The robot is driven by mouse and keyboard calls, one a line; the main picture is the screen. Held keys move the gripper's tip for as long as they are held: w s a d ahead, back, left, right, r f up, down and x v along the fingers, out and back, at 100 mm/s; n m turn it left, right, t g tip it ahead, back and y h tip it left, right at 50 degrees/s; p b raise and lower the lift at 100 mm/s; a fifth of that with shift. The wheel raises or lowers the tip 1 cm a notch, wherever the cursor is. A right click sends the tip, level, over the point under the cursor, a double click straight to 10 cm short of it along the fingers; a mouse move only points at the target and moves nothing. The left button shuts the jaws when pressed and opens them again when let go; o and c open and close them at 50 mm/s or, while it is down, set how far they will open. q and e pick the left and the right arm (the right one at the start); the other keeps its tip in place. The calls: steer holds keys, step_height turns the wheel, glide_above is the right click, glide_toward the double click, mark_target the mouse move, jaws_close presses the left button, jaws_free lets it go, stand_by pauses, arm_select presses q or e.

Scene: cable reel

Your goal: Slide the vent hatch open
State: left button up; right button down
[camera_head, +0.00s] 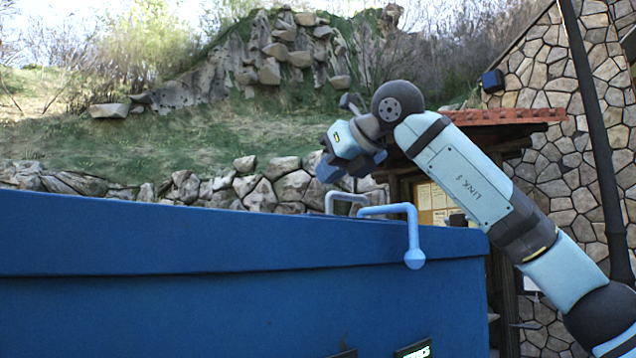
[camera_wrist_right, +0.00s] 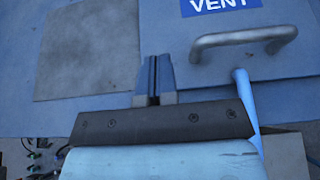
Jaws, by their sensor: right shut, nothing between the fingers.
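The vent hatch (camera_wrist_right: 185,28) is a blue-grey panel on top of the blue cabinet, with a blue VENT label (camera_wrist_right: 222,4) and a grey bar handle (camera_wrist_right: 245,38). In the head view the handle (camera_head: 345,197) stands up as a pale loop beyond the cabinet's near top edge. My right gripper (camera_head: 329,168) is above the cabinet top near this handle. In the right wrist view its fingers (camera_wrist_right: 153,78) are together and empty, left of the handle and apart from it in the picture. My left gripper is not in view.
A light-blue bent lever (camera_head: 404,210) with a round end hangs over the cabinet's (camera_head: 200,290) near edge; it also shows in the wrist view (camera_wrist_right: 247,105). A flat grey square (camera_wrist_right: 88,48) lies left of the hatch. The air above the cabinet's left part is free.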

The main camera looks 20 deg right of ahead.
arm_select(q)
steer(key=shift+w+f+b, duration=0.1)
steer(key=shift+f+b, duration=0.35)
steer(key=shift+b, duration=0.25)
arm_select(e)
steer(key=s, duration=0.1)
steer(key=s+d, duration=0.1)
steer(key=s, duration=0.3)
steer(key=shift+s+d+r, duration=0.1)
steer(key=shift+d+r, duration=0.25)
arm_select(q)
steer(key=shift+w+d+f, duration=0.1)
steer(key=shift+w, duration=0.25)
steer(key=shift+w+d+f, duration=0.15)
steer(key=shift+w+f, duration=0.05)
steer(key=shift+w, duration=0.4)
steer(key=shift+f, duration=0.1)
arm_select(e)
steer(key=shift+s+d, duration=0.1)
steer(key=shift+d, duration=0.2)
